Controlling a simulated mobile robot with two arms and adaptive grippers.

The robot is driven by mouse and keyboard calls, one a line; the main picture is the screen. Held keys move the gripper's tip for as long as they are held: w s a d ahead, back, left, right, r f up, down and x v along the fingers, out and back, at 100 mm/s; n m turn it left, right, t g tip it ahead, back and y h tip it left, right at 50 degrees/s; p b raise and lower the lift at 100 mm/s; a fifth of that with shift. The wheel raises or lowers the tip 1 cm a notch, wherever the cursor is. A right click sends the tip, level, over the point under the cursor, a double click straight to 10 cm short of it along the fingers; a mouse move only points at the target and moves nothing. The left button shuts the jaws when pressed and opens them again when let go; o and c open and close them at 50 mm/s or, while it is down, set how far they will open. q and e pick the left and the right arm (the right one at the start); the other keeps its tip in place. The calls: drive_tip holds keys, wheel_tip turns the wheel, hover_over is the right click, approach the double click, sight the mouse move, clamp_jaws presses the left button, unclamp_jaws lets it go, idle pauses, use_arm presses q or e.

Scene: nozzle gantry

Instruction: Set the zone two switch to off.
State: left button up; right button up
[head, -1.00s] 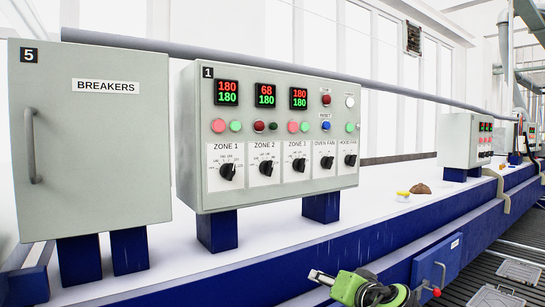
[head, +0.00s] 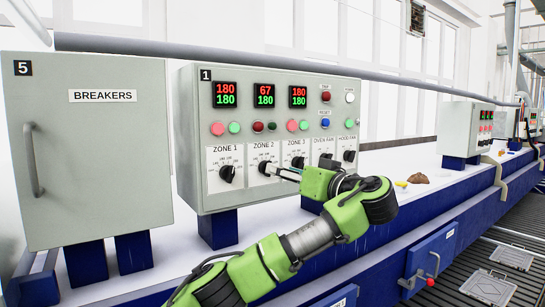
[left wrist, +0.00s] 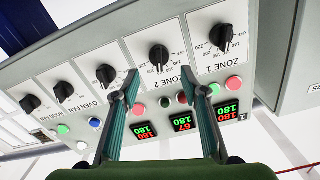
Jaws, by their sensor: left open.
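The zone two switch (head: 265,168) is a black rotary knob on a white ZONE 2 plate. It sits on the grey control box (head: 189,150) marked 1, between the zone 1 knob (head: 228,172) and the zone 3 knob, which my arm partly covers. My left gripper (head: 272,169) is in front of it, coming from the right. In the left wrist view, seen upside down, the zone two switch (left wrist: 158,56) lies just beyond the gap between the open fingers (left wrist: 168,86). No contact shows. I cannot read its setting. My right gripper is not in view.
The zone 2 display (head: 265,95) shows 67 over 180. Coloured buttons sit above the knobs. A grey breaker box (head: 90,170) marked 5 stands at the left. Yellow and brown items (head: 418,178) lie on the white surface at the right.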

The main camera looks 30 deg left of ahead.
use_arm(q)
drive_tip(key=p+x, duration=0.2)
drive_tip(key=x, duration=0.4)
drive_tip(key=shift+f+p, duration=0.1)
drive_tip(key=shift+p, duration=0.2)
drive_tip(key=shift+d, duration=0.1)
drive_tip(key=c, duration=1.1)
